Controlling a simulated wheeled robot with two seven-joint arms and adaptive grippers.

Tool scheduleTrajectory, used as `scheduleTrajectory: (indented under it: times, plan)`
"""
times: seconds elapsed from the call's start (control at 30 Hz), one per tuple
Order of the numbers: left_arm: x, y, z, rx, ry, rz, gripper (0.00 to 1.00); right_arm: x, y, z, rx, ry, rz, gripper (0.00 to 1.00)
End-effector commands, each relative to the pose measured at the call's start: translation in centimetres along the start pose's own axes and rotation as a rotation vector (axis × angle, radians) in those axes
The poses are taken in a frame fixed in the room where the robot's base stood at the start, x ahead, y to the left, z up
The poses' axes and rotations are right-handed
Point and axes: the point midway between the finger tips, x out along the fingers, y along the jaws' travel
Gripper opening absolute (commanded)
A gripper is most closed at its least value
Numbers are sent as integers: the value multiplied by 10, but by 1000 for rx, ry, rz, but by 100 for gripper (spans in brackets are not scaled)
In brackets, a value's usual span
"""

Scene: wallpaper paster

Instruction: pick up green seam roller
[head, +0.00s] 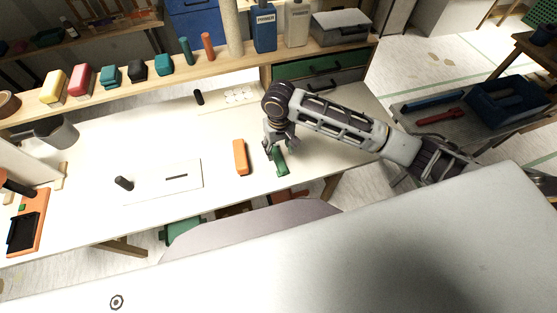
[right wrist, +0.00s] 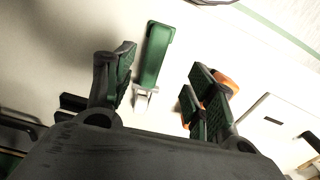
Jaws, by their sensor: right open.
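The green seam roller (head: 281,161) lies on the white table near its front edge, just under my right gripper. My right gripper (head: 279,147) is open above the roller, and its fingers partly cover it in the head view. In the right wrist view the green handle of the roller (right wrist: 155,55) lies beyond and between the two spread fingers of my right gripper (right wrist: 162,88). A pale metal end of the roller shows toward the gripper. The fingers look apart from the roller. My left gripper is not in view.
An orange block-like tool (head: 240,157) lies just left of the roller. A white sheet (head: 163,181) with a dark slot and a black cylinder (head: 124,183) lie further left. A wooden shelf (head: 220,63) with bottles and coloured blocks runs along the back. The table between is mostly clear.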

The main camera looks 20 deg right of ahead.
Motion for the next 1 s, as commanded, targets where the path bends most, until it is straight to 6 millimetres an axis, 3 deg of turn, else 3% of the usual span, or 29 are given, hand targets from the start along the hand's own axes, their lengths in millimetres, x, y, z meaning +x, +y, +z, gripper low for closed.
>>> scheduleTrajectory:
  times: [0.4, 1.0]
  plan:
    - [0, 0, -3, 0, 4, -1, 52, 48, 1, 0, 0, 0, 1, 55]
    - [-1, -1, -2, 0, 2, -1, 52, 59, 2, 1, 0, -1, 2, 55]
